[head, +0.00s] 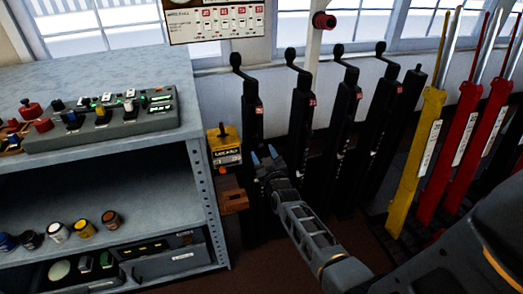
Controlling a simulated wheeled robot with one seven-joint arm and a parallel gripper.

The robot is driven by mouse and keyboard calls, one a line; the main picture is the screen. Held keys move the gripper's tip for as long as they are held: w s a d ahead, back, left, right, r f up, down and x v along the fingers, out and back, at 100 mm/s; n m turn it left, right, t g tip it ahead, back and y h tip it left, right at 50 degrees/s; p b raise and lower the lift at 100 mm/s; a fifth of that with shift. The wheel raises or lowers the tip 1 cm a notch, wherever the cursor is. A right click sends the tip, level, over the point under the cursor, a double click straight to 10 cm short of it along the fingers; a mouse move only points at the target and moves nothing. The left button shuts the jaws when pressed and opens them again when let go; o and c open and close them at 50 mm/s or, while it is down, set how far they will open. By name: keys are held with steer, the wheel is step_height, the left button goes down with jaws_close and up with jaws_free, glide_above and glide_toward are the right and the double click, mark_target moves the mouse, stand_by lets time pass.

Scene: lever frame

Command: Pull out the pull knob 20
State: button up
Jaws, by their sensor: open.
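My gripper (264,155) is open, with its two blue-tipped fingers apart and nothing visible between them. It is in front of the lower part of the leftmost black lever post (252,125), just right of a yellow box (227,150) with a small dark knob (221,128) on top and a dark label. More black posts with bent handles and small red plates, such as one post (302,110), stand in a row to the right. The plate numbers are too small to read, so I cannot tell which part is pull knob 20. My gripper hides part of the leftmost post.
A grey shelf unit (212,200) with a control panel (105,122) on top stands at the left. A brown box (232,195) sits below the yellow box. Yellow (418,150) and red levers (462,150) stand at the right. A chart (215,22) hangs above.

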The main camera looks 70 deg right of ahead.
steer(key=v, duration=0.4)
steer(key=shift+s+a, duration=0.2)
stand_by(0.4)
